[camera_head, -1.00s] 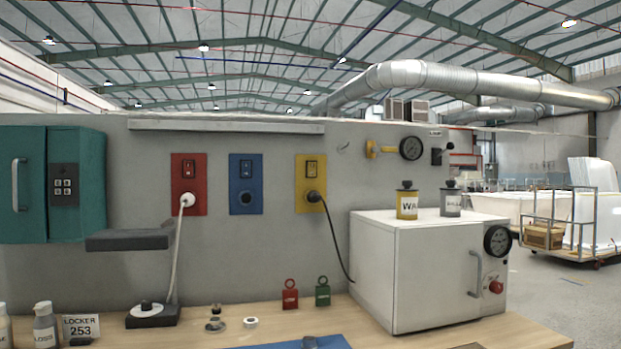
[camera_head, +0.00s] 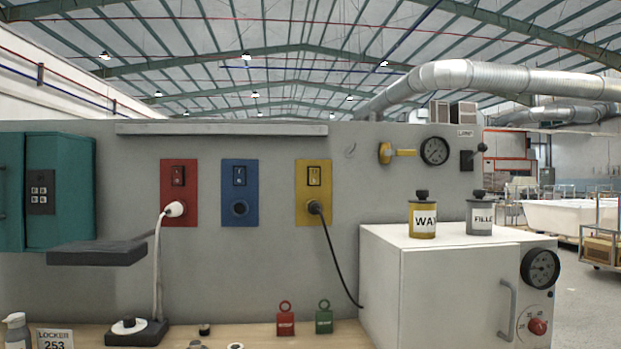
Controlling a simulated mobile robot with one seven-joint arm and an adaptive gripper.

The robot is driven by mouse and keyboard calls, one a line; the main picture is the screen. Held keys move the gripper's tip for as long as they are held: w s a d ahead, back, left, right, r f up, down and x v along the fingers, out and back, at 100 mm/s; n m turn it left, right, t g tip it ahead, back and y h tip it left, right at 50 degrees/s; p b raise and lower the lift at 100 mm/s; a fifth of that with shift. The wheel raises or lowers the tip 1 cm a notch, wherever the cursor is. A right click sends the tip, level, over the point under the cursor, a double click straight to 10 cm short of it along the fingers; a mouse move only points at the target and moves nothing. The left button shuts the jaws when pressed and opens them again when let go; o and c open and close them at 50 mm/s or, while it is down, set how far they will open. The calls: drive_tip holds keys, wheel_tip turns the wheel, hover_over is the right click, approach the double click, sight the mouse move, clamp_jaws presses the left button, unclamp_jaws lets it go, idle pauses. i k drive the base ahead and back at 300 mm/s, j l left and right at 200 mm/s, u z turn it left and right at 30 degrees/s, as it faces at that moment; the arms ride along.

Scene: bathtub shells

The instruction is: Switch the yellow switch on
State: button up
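The yellow switch plate (camera_head: 301,205) is on the grey wall panel, right of a blue plate and a red plate. Its small dark rocker switch (camera_head: 314,176) sits in the upper half; which way it is set is too small to tell. A black plug (camera_head: 315,207) is in the socket below it, and its cable runs down to the white oven-like box. My gripper does not show in this view.
The blue plate (camera_head: 240,215) and red plate (camera_head: 179,215) also carry rockers. A white box (camera_head: 450,300) stands at right with a yellow tin (camera_head: 422,231) and grey tin (camera_head: 480,228) on top. A grey shelf (camera_head: 97,254) juts out at left.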

sight(314, 172)
drive_tip(key=i+l+u, duration=0.15)
drive_tip(key=l, duration=0.35)
drive_tip(key=i+l+u, duration=0.2)
drive_tip(key=l, duration=0.3)
drive_tip(key=l+u, duration=0.15)
drive_tip(key=l, duration=0.35)
drive_tip(key=i+l+u, duration=0.15)
drive_tip(key=l, duration=0.4)
